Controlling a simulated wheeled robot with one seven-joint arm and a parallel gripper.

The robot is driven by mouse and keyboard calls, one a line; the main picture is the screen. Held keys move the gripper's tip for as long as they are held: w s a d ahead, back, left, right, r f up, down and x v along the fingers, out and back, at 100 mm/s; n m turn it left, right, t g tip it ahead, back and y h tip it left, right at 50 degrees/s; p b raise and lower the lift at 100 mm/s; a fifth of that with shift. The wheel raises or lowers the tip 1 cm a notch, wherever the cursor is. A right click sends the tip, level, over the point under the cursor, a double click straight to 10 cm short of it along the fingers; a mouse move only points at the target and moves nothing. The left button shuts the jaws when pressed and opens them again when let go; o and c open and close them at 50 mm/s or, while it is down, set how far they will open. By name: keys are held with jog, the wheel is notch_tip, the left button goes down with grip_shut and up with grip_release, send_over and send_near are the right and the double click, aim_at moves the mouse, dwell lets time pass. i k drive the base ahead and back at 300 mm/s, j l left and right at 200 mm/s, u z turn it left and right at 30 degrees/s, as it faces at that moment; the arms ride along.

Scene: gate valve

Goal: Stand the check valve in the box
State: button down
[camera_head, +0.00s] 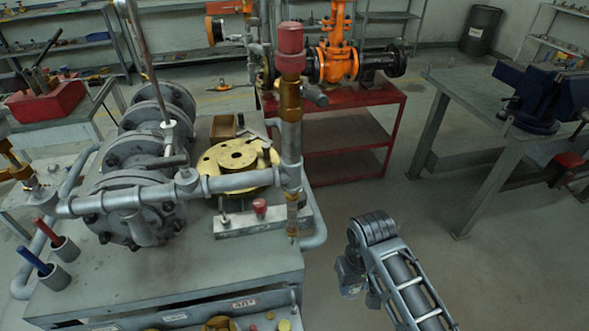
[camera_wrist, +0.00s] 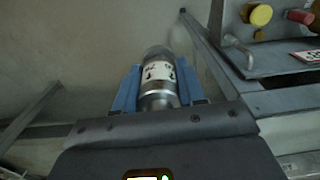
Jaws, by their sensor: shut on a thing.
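In the wrist view, my gripper (camera_wrist: 158,84) has its two blue fingers shut on a metal cylinder with a white label with dark arrows, which looks like the check valve (camera_wrist: 159,71). The far end of the valve points away from the camera over the floor. In the head view my arm is to the right of the workbench, and I cannot make out the valve clearly there. A small open brown box (camera_head: 223,127) sits on the workbench behind the brass flange; its inside is hardly visible. I cannot tell if it is the task's box.
The workbench (camera_head: 235,262) carries a large grey gate valve (camera_head: 130,195), pipework with a red-topped upright (camera_head: 290,110), and a brass flange (camera_head: 238,162). A red bin (camera_head: 45,100) is at the left. A red stand (camera_head: 345,145) is behind.

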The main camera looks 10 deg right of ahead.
aim_at(224, 130)
jog(key=i+l, duration=1.05)
jog(key=l, duration=0.15)
jog(key=i+l+u, duration=0.1)
jog(key=i+l, duration=0.9)
jog(key=l, duration=0.25)
jog(key=i+l, duration=0.5)
jog(key=l, duration=0.15)
jog(key=u, duration=0.45)
jog(key=l+u, duration=0.1)
jog(key=u, duration=0.3)
jog(key=i+l+u, duration=0.1)
jog(key=u, duration=0.35)
jog(key=l+u, duration=0.1)
jog(key=u, duration=0.3)
